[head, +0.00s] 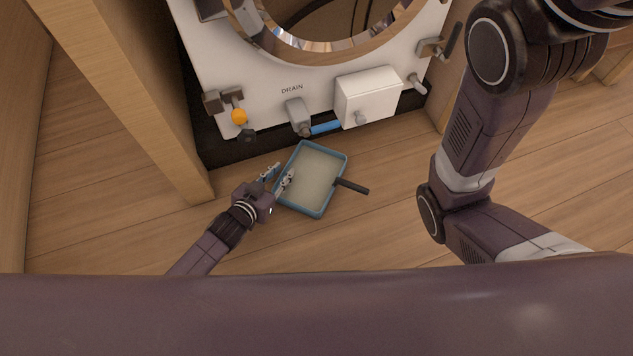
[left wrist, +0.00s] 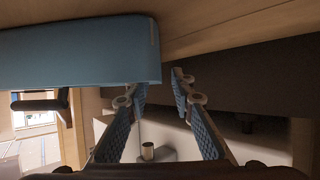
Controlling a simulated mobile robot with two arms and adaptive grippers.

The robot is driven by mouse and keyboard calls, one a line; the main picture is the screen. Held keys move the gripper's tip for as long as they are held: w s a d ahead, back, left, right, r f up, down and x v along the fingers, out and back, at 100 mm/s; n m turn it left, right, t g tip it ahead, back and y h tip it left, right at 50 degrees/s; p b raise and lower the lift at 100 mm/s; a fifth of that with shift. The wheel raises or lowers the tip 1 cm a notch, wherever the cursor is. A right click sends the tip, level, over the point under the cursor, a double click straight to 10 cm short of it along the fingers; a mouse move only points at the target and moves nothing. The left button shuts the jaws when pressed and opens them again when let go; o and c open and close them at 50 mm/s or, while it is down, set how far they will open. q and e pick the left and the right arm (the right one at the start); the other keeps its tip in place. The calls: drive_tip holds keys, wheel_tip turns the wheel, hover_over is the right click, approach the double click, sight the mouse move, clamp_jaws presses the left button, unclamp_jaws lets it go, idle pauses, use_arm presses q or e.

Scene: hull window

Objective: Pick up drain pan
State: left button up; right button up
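The drain pan (head: 315,178) lies on the wooden floor in front of the white panel. It has a blue rim, a pale inside and a dark handle (head: 352,186) pointing right. My left gripper (head: 278,176) is at the pan's left edge, with one finger over the inside and the other outside the rim. Its fingers are apart. In the left wrist view the blue pan wall (left wrist: 80,50) fills the upper left, its end reaching between the open fingertips (left wrist: 160,88); contact cannot be told. My right arm shows at the right, but its gripper is out of frame.
The white hull panel (head: 220,60) with a round window stands behind the pan. It bears a drain valve (head: 298,115), a blue pipe (head: 326,127), an orange knob (head: 239,116) and a white box (head: 368,95). A wooden post (head: 140,100) stands left. The floor right of the pan is clear.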

sight(288, 166)
use_arm(q)
drive_tip(key=b+x, duration=0.2)
drive_tip(key=x, duration=0.1)
drive_tip(key=shift+f+b, duration=0.3)
drive_tip(key=shift+b, duration=0.05)
drive_tip(key=shift+w+d+f, duration=0.1)
drive_tip(key=shift+w+d, duration=0.1)
drive_tip(key=shift+w, duration=0.2)
clamp_jaws()
drive_tip(key=shift+w+r, duration=0.1)
drive_tip(key=shift+r, duration=0.1)
